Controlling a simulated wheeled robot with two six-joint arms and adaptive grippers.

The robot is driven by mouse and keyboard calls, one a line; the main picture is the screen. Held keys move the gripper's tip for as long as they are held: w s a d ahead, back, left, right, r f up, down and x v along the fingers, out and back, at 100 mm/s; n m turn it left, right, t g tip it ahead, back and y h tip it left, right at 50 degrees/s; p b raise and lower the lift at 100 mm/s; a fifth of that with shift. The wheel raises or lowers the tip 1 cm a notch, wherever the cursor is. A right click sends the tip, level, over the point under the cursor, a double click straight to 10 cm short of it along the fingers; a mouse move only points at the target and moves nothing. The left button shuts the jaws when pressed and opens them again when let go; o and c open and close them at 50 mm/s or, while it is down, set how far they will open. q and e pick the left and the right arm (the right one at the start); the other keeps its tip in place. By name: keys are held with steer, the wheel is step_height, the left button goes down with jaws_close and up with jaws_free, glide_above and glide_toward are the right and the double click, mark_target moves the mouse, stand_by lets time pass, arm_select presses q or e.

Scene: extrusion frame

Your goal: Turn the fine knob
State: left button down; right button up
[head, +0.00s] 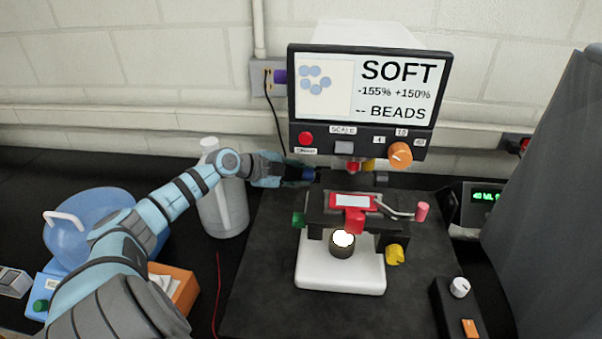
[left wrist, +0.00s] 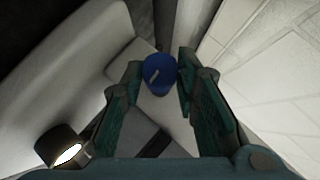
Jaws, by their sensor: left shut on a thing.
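In the head view the blue knob (head: 308,174) shows at the left side of the microscope. My left gripper (head: 294,172) reaches it from the left and is shut on it, with its fingers partly hiding it. The microscope has a white base (head: 340,277), a dark stage (head: 320,212) and a lit lamp (head: 343,240). My right gripper is not in view.
A screen (head: 400,85) reading SOFT and "-- BEADS" stands above the stage, with an orange knob (head: 400,154) below it. A green knob (head: 298,219) and a yellow knob (head: 395,254) are lower down. A white bottle (head: 222,205) stands close under my left arm.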

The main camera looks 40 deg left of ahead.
arm_select(q)
steer(key=shift+s+f, duration=0.1)
steer(key=shift+f, duration=0.05)
steer(key=c, duration=1.2)
jaws_free()
steer(key=shift+c, duration=0.2)
step_height(320, 180, up, 10)
